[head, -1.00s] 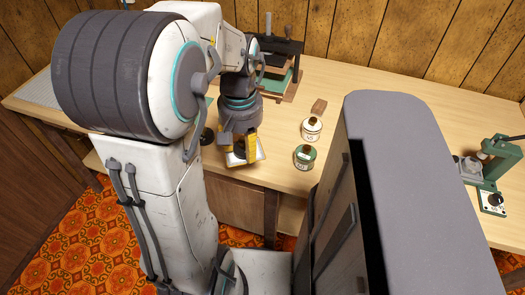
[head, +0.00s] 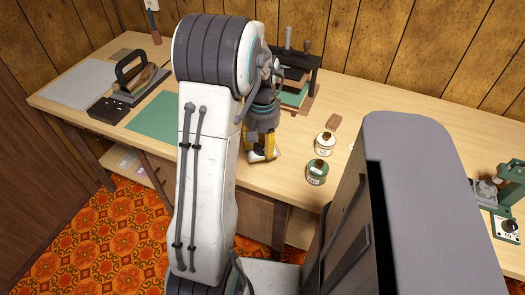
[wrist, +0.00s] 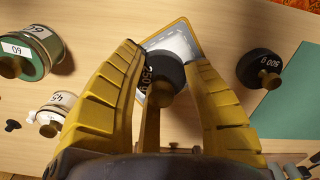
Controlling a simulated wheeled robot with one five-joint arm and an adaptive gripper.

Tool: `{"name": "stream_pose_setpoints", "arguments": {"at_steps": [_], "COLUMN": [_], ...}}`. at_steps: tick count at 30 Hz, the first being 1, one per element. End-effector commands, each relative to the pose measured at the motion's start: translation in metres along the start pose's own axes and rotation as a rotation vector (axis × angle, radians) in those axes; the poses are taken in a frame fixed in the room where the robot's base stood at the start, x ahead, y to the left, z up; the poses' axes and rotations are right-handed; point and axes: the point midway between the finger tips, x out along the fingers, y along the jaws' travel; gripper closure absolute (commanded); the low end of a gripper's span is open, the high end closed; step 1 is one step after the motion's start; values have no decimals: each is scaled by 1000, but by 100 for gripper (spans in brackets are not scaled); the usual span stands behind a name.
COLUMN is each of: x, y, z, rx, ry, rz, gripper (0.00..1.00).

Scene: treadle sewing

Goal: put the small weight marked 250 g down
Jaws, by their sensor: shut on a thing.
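The small weight marked 250 g (wrist: 166,72) is dark with a brass knob. In the wrist view it sits between the two yellow fingers of my gripper (wrist: 165,58), which is shut on it. Behind it is a pale plate with a yellow border (wrist: 185,38); I cannot tell whether the weight touches it. In the head view my gripper (head: 263,145) points down over this pale plate (head: 262,157) near the bench's front edge.
A weight marked 500 g (wrist: 259,68) stands right of my gripper in the wrist view, beside a green mat (wrist: 292,105). A green tin (head: 317,173) and a white tin (head: 325,144) stand nearby.

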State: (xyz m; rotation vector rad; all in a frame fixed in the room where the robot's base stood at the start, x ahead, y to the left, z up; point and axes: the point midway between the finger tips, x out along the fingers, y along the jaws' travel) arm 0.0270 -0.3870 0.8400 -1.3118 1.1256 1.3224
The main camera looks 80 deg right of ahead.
Motion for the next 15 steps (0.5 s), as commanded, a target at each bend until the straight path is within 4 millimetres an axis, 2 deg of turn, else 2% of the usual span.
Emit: {"name": "stream_pose_setpoints", "arguments": {"at_steps": [3, 9, 15], "x": [4, 10, 33], "y": [1, 1, 1], "z": [-9, -13, -12], "rx": [0, 0, 1], "ry": [0, 0, -2], "rz": [0, 0, 0], "gripper": [91, 91, 91]}}
